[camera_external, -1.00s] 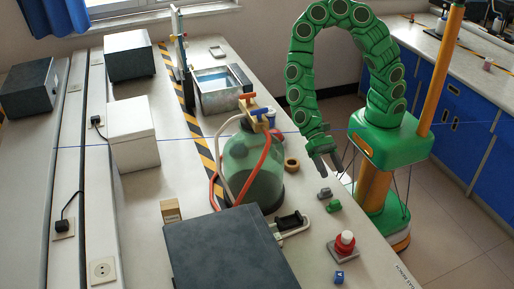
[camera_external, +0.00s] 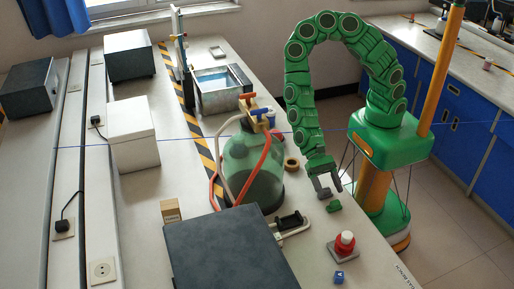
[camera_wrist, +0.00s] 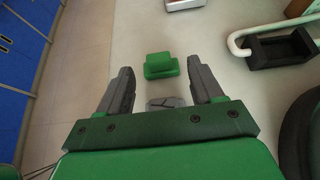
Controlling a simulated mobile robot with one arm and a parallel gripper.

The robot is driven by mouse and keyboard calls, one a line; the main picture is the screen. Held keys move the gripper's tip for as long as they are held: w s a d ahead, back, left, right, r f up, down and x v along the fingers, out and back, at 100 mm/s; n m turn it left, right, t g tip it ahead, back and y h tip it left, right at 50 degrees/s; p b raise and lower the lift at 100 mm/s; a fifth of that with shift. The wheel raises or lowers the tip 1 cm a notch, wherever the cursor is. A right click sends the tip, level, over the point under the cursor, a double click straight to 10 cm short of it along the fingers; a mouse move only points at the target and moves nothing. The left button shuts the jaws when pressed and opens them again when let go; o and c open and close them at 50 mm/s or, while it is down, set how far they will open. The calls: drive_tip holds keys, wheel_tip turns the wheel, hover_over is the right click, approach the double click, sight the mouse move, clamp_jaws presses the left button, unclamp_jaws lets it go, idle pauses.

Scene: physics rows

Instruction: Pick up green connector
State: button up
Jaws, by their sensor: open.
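The green connector (camera_external: 333,207) lies on the bench near its right edge, just in front of my gripper. In the wrist view the green connector (camera_wrist: 160,65) sits beyond the fingertips, roughly centred between them. My gripper (camera_external: 328,184) points down, low over the bench, with its jaws apart; both fingers also show in the wrist view (camera_wrist: 162,85). A grey connector (camera_external: 324,193) is right at the gripper; in the wrist view this grey piece (camera_wrist: 166,103) shows between the fingers, partly hidden by the gripper body. I cannot tell whether a finger touches it.
A black clamp piece (camera_external: 290,221) and a large green glass bottle (camera_external: 252,170) stand left. A tape roll (camera_external: 292,163) lies behind. The bench edge is close on the right.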

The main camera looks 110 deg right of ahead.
sight(335, 201)
drive_tip(key=shift+x, duration=2)
drive_tip(key=shift+s, duration=0.15)
drive_tip(key=shift+c, duration=0.2)
drive_tip(key=c, duration=1.1)
drive_tip(key=shift+r, duration=0.1)
drive_tip(key=shift+r, duration=4.95)
